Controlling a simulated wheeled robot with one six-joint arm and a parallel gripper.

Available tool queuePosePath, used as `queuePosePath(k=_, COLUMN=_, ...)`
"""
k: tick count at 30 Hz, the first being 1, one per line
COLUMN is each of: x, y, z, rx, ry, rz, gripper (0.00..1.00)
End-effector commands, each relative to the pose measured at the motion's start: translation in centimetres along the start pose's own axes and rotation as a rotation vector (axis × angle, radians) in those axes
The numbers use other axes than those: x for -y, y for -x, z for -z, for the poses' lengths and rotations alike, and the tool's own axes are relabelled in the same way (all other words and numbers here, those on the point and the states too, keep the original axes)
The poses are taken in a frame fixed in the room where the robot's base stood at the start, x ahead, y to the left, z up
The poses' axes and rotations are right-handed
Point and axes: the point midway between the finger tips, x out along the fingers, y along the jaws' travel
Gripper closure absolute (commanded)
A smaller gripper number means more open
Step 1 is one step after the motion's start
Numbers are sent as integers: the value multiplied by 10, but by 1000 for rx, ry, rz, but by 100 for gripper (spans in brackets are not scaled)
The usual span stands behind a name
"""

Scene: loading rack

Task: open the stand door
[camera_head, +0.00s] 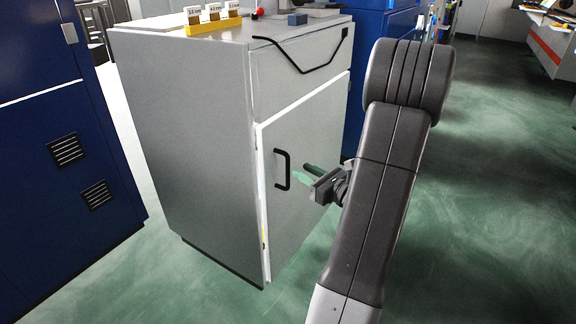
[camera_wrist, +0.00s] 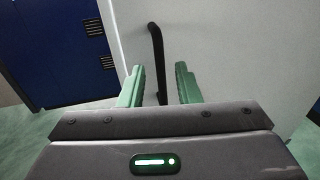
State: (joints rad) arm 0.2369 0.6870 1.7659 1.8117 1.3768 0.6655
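The stand is a grey cabinet (camera_head: 185,130) with a door (camera_head: 315,150) on its front right face. The door looks shut or nearly so, with a white edge along its left side. A black bar handle (camera_head: 282,170) stands upright on the door near that edge. My gripper (camera_head: 304,172) is just right of the handle in the head view. In the wrist view the handle (camera_wrist: 157,62) runs between the two green fingers of my open gripper (camera_wrist: 160,82). There is a gap on both sides of it, and I cannot tell whether the fingertips reach around it.
A blue cabinet (camera_head: 60,170) with vents stands to the left, and it also shows in the wrist view (camera_wrist: 60,50). Another blue cabinet (camera_head: 378,30) is behind the stand. A yellow holder (camera_head: 213,27) sits on the stand's top. Green floor (camera_head: 500,220) is clear to the right.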

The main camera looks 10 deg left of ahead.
Motion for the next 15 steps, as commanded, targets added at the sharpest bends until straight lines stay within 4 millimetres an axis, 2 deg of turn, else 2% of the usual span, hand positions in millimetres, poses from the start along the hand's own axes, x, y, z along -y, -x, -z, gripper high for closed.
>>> queuePosePath(k=1, x=-1, y=-11, z=2, rx=0, ry=2, rz=-5, gripper=70)
queuePosePath(k=6, x=-1, y=-42, z=1, rx=1, ry=2, rz=-4, gripper=70)
queuePosePath(k=10, x=-1, y=-59, z=1, rx=0, ry=2, rz=-3, gripper=70)
queuePosePath(k=15, x=-1, y=-70, z=0, rx=0, ry=1, rz=-1, gripper=70)
